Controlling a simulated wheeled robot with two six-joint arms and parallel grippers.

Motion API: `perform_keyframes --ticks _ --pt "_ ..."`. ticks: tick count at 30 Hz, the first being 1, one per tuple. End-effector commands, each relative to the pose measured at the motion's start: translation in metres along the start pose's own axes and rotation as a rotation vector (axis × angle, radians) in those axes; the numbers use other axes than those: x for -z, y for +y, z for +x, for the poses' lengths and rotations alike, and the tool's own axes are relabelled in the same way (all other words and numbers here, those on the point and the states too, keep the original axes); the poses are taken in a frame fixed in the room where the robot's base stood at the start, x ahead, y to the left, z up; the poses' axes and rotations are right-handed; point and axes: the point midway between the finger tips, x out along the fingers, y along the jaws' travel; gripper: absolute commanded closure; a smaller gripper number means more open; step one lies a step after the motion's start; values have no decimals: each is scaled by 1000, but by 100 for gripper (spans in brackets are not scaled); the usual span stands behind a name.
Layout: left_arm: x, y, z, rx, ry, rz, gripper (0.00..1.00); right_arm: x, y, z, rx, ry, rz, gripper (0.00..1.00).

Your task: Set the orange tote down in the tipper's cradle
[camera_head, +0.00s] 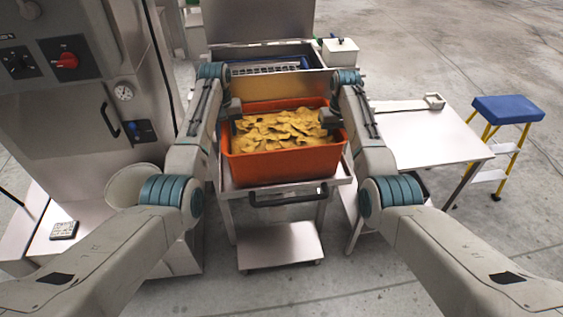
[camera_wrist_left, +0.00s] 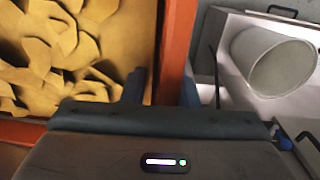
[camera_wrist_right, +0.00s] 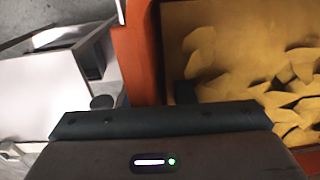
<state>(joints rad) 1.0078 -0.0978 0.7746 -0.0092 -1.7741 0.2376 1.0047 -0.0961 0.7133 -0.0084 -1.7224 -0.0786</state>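The orange tote (camera_head: 285,165) is full of yellow chip-like pieces (camera_head: 275,130) and sits level above a small steel cart. I cannot tell whether its base touches the cart top. My left gripper (camera_head: 232,108) is shut on the tote's left wall; the left wrist view shows the wall (camera_wrist_left: 177,50) between its fingers. My right gripper (camera_head: 328,118) is at the right wall (camera_wrist_right: 138,50) and appears shut on it; its outer finger is mostly hidden. Directly behind the tote stands an open steel unit (camera_head: 222,53) with a slatted bed and blue bar, apparently the tipper's cradle.
The cart's dark handle (camera_head: 288,196) faces me. A grey control cabinet (camera_head: 60,110) and a pale bucket (camera_head: 128,182) are on the left. A steel table (camera_head: 425,135) and a blue-topped yellow step stool (camera_head: 508,108) are on the right. Open floor lies beyond.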

Motion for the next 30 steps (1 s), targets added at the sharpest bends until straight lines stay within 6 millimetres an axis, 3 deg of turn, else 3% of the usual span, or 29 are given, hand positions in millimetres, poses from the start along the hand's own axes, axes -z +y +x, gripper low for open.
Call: perform_keyframes --ticks 2,19,23,30 --pt "-1 4 -1 -3 -2 4 64 0 -4 -1 3 0 -4 67" --pt "0 -1 -6 3 1 0 64 0 1 -2 -3 0 0 67" --pt "1 -1 -23 3 3 0 64 0 2 -2 -4 0 1 67" --pt "2 -1 -75 3 3 0 64 0 2 -2 -4 1 1 67"
